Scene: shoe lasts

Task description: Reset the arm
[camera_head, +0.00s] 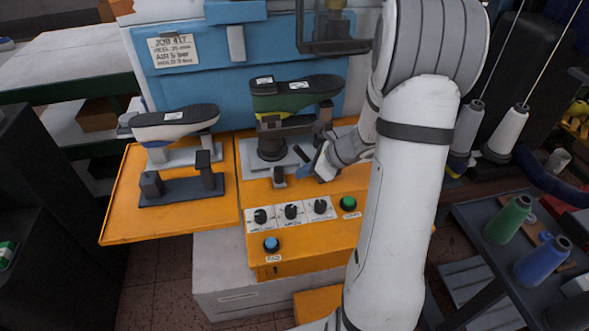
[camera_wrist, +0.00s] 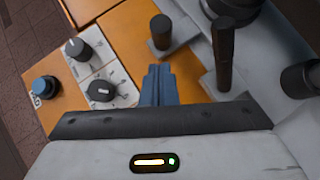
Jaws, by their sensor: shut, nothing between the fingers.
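My gripper (camera_head: 304,170) is over the orange machine table, in front of the green shoe last, with its arm coming in from the right. In the wrist view its blue fingers (camera_wrist: 159,84) are together and hold nothing. Below them lies the orange control panel (camera_head: 315,240) with black knobs. A dark upright lever (camera_wrist: 223,55) stands just right of the fingers in the wrist view, and a short dark post (camera_wrist: 161,31) stands beyond them. I cannot tell whether the fingers touch anything.
A green-and-black shoe last (camera_head: 297,93) sits on the machine's stand. A white-and-black last (camera_head: 175,122) rests on the left orange tray (camera_head: 120,213). A blue button (camera_head: 271,244) and a green button (camera_head: 348,203) are on the panel. Thread cones (camera_head: 508,219) stand on a right-hand rack.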

